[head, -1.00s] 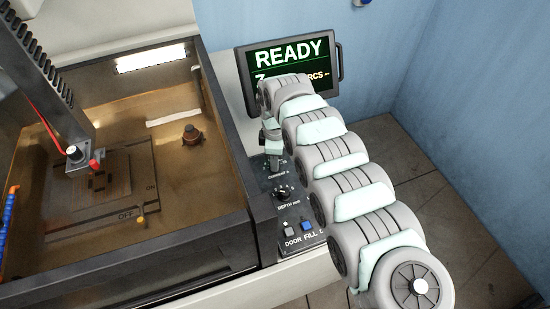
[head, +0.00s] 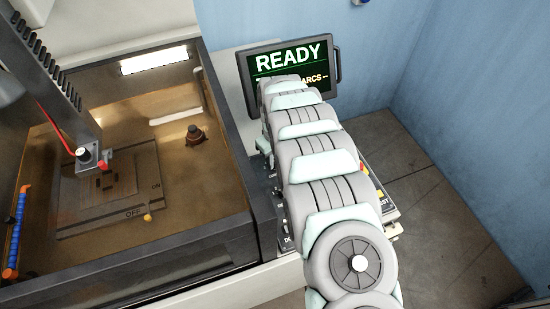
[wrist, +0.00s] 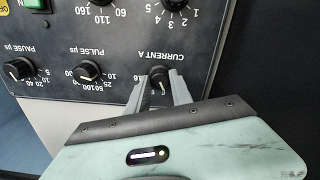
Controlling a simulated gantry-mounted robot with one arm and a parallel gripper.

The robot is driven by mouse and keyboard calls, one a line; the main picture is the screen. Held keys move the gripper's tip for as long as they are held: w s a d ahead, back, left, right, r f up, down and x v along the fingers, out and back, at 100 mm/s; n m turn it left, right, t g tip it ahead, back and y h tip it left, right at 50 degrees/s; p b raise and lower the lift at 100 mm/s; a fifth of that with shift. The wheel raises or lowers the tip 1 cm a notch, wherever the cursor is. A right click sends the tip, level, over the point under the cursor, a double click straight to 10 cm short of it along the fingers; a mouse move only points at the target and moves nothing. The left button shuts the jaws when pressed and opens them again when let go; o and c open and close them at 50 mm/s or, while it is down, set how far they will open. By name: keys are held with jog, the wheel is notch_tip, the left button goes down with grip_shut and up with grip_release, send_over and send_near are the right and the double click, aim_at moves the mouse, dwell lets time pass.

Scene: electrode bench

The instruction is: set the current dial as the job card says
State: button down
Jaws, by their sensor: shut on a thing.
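The current dial (wrist: 158,80), a small black knob under the label CURRENT A, shows upside down in the wrist view. My gripper (wrist: 162,84) is shut on it, with one pale finger on each side. In the head view my arm covers the dial and my gripper. No job card is readable in either view.
In the wrist view, the PULSE knob (wrist: 88,70) and the PAUSE knob (wrist: 18,69) sit left of the current dial. In the head view, the screen (head: 290,62) reads READY. The tank (head: 120,255) with amber liquid stands at left.

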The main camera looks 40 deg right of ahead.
jog(key=shift+m, duration=0.9)
jog(key=c, duration=1.1)
grip_release()
jog(key=shift+c, duration=0.2)
notch_tip(320, 180, up, 11)
jog(key=p, duration=0.3)
jog(key=shift+p, duration=0.35)
jog(key=shift+f, duration=0.1)
